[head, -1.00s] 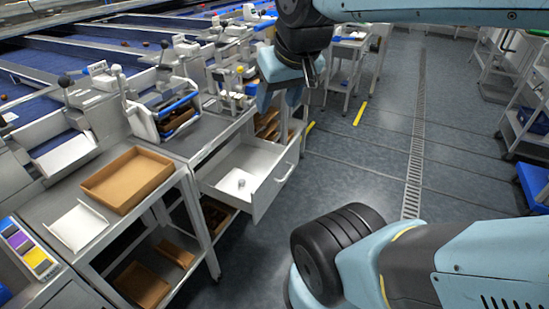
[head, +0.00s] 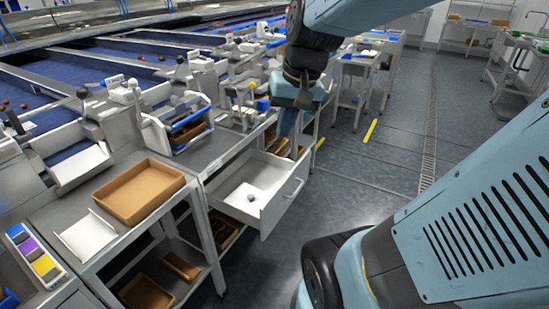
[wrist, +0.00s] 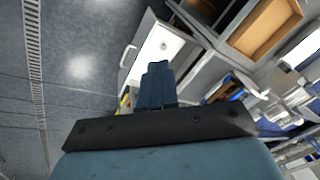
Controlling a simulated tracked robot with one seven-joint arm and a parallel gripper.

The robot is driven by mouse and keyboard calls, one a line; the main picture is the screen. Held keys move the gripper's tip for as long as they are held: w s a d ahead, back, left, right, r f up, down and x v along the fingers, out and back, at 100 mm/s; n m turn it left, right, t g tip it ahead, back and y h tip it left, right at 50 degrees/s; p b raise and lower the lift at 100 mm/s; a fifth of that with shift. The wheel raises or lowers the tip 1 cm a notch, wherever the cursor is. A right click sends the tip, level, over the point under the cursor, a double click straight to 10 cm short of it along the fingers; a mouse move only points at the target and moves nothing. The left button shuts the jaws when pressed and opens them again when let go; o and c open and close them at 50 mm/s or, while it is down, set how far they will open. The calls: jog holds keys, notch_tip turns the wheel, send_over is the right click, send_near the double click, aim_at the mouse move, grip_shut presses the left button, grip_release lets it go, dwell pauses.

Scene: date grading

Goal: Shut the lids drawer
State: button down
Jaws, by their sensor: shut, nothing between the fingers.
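The lids drawer (head: 238,207) stands pulled out from under the grey bench in the head view. Its white inside is mostly bare, with one small pale round object (head: 251,197) on its floor. The bar handle (head: 293,187) is on its front panel. My gripper (head: 293,140) is shut and empty, pointing down near the far end of the drawer, by its back right corner. Whether it touches the drawer I cannot tell. In the wrist view, my shut fingers (wrist: 157,85) cover part of the open drawer (wrist: 137,50).
A brown tray (head: 183,181) and a white tray (head: 62,239) lie on the bench top left of the drawer. Hand-lever devices (head: 180,125) stand behind it. Brown boxes (head: 150,296) sit on the lower shelf. The floor (head: 350,190) right of the drawer is clear.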

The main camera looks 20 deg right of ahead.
jog(key=w+d+f+m+y, duration=0.5)
jog(key=w+d+f+m, duration=0.1)
jog(key=f, duration=0.3)
jog(key=w+d+f+m+y, duration=0.5)
jog(key=w+d+f+m, duration=0.15)
jog(key=f, duration=0.25)
jog(key=d+f+m+t+y, duration=0.2)
jog(key=d+f+m+t, duration=0.4)
jog(key=d+f, duration=0.35)
jog(key=m+t+h, duration=0.3)
jog(key=m+t, duration=0.3)
jog(key=m, duration=0.2)
send_near(301, 177)
jog(key=shift+n, duration=0.25)
jog(key=x, duration=0.7)
jog(key=shift+w, duration=0.1)
